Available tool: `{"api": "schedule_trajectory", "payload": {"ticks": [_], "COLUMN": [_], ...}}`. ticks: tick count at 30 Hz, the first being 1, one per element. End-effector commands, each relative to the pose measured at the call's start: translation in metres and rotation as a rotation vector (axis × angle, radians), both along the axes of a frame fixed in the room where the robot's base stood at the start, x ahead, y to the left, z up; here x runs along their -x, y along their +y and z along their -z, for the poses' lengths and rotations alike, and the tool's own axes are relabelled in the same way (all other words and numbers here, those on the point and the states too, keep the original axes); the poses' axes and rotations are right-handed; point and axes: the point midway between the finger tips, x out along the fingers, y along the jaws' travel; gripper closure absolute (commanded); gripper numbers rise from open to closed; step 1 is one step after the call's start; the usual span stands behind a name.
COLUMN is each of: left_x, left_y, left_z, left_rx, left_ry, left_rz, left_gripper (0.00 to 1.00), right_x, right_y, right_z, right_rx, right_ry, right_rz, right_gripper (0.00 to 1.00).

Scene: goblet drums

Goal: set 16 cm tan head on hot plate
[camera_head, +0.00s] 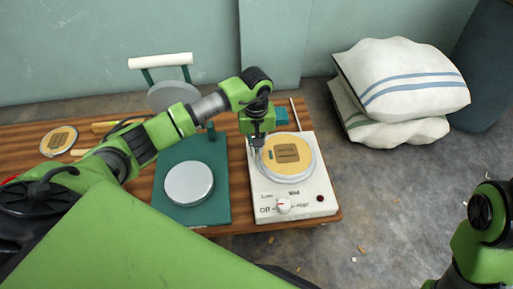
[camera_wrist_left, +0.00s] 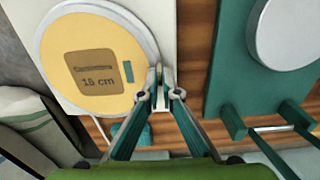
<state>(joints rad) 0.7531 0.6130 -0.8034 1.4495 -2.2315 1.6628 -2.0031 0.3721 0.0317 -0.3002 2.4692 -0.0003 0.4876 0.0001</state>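The tan head (camera_head: 287,154) is a round yellow-tan disc with a brown label and a pale rim. It lies over the round plate of the white hot plate (camera_head: 264,205); I cannot tell whether it rests fully on it. In the left wrist view the head (camera_wrist_left: 75,35) fills the upper left, its label reading about 15 or 16 cm, blurred. My left gripper (camera_head: 258,146) is at the head's left edge in the head view. Its fingertips in the wrist view (camera_wrist_left: 159,75) are closed together on the rim. My right gripper is out of view; only its arm shows at lower right.
A teal stand with a grey round plate (camera_head: 189,183) is left of the hot plate. Another small tan disc (camera_head: 58,141) lies at the table's far left. White sacks (camera_head: 400,85) are on the floor to the right. The hot plate is near the table's right edge.

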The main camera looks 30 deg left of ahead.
Motion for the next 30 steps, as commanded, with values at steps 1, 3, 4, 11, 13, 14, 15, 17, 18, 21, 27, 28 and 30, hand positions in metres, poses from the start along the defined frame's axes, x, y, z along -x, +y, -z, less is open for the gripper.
{"api": "schedule_trajectory", "payload": {"ticks": [1, 3, 4, 11, 13, 14, 15, 17, 18, 21, 27, 28, 30], "left_x": [-0.0004, -0.0005, -0.0001, -0.0002, -0.0003, -0.0003, -0.0002, -0.0001, -0.0001, -0.0001, 0.0000, 0.0000, 0.0000], "left_y": [0.0004, 0.0011, 0.0009, 0.0006, 0.0005, 0.0005, 0.0004, 0.0002, 0.0002, 0.0002, 0.0001, 0.0001, 0.0002], "left_z": [-0.0007, -0.0012, -0.0007, 0.0028, 0.0040, 0.0044, 0.0047, 0.0048, 0.0047, 0.0046, 0.0046, 0.0046, 0.0047], "left_rx": [-0.001, -0.002, -0.001, -0.001, -0.001, -0.001, -0.001, 0.000, 0.000, 0.000, 0.000, 0.000, 0.000], "left_ry": [-0.001, -0.001, 0.000, -0.001, -0.001, -0.001, -0.001, 0.000, 0.000, 0.000, 0.000, 0.000, 0.000], "left_rz": [0.000, 0.000, 0.000, 0.000, 0.000, 0.000, 0.000, 0.000, 0.000, 0.000, 0.000, 0.000, 0.000], "left_gripper": [1.00, 1.00, 1.00, 1.00, 1.00, 1.00, 1.00, 1.00, 1.00, 1.00, 0.76, 0.76, 0.76], "right_x": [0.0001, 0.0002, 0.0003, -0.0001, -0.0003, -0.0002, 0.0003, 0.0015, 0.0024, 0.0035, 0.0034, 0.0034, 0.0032], "right_y": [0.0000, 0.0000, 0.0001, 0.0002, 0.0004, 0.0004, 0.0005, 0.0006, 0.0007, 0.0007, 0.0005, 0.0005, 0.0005], "right_z": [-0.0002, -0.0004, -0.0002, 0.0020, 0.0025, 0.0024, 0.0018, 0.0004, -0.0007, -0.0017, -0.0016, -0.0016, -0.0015], "right_rx": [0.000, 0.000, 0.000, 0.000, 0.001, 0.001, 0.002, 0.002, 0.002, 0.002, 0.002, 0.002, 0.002], "right_ry": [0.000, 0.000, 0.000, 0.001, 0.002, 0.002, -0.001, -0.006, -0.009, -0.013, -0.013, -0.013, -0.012], "right_rz": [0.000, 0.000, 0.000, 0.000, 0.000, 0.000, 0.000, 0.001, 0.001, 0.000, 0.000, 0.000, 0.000], "right_gripper": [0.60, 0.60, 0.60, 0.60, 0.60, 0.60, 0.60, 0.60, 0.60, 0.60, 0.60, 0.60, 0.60]}}
